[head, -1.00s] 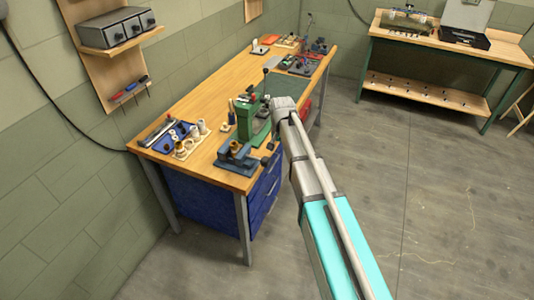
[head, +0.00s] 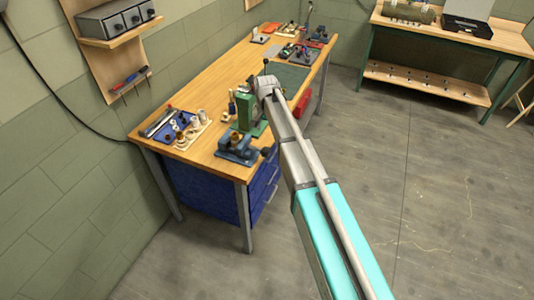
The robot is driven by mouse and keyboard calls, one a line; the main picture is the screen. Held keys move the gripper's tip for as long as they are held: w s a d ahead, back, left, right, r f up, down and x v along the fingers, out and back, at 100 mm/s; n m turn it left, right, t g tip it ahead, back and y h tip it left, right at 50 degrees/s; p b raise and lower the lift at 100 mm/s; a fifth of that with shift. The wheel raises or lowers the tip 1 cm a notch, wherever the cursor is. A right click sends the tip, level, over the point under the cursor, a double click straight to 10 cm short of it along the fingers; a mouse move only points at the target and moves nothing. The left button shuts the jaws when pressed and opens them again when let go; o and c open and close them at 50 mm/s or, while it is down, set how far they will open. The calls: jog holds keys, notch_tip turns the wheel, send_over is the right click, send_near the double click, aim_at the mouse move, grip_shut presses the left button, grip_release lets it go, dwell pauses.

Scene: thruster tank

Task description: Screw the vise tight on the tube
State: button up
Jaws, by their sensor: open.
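A blue vise (head: 238,153) stands at the near end of the wooden workbench, by its front right corner. A short brownish tube (head: 235,138) appears upright in it; the gap between the jaws is too small to judge. A dark knob or handle end (head: 268,152) shows at the vise's right side. My arm reaches in from the lower right, and its wrist end is above the bench, behind the vise and beside a green press (head: 246,112). My gripper is hidden behind the wrist, so its fingers do not show.
A blue tray (head: 174,131) and a board with pale fittings (head: 194,135) lie left of the vise. The floor right of the bench is clear.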

aim_at(267, 149)
jog(key=shift+f+b, duration=6.4)
jog(key=shift+f, duration=0.2)
jog(key=c, duration=0.9)
jog(key=shift+c, duration=0.4)
jog(key=shift+d, duration=0.25)
